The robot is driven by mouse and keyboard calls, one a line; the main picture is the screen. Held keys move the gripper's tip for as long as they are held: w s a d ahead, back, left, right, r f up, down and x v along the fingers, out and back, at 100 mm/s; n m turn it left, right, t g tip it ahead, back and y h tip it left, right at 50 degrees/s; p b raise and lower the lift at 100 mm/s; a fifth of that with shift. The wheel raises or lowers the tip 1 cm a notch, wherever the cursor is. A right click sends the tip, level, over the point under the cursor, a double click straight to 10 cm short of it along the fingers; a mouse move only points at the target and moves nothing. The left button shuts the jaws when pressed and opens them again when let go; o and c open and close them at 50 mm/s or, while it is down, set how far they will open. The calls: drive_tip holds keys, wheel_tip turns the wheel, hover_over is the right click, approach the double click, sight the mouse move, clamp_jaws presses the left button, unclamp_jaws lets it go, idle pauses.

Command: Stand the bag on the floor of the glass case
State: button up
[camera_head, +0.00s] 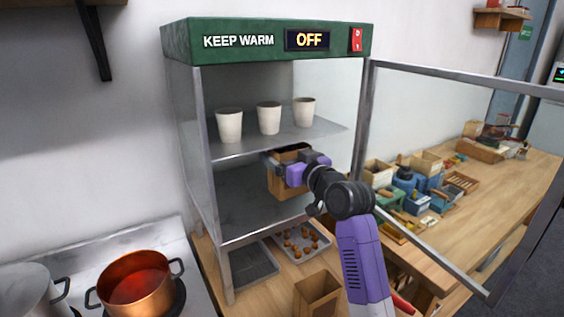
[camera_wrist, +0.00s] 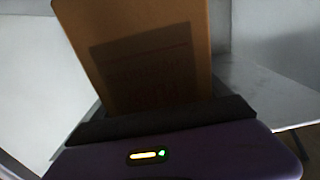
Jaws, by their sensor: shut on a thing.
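A brown paper bag (camera_head: 283,180) is inside the glass case (camera_head: 204,150), in the space below the middle shelf and above the case floor (camera_head: 240,212). My gripper (camera_head: 284,164) is shut on the bag near its top. The bag looks roughly upright; I cannot tell whether its base touches the floor. The case's glass door (camera_head: 430,160) stands open to the right.
Paper cups (camera_head: 269,118) stand on the middle shelf (camera_head: 270,142) above. Below the case are a tray of chestnuts (camera_head: 300,246), a dark tray (camera_head: 252,265) and another open brown bag (camera_head: 316,295). A copper pot (camera_head: 135,282) sits at left. A cluttered wooden table (camera_head: 500,190) is at right.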

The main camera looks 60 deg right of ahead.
sight(283, 192)
drive_tip(key=shift+w+d+f+p, duration=0.1)
drive_tip(key=shift+w+f+p, duration=0.15)
drive_tip(key=shift+f, duration=0.65)
drive_tip(key=shift+w+d+f+p, duration=0.1)
drive_tip(key=shift+w+f+p, duration=0.15)
drive_tip(key=shift+f, duration=0.6)
drive_tip(key=shift+f, duration=0.15)
drive_tip(key=o, duration=1.9)
drive_tip(key=b+v, duration=0.3)
drive_tip(key=v, duration=0.9)
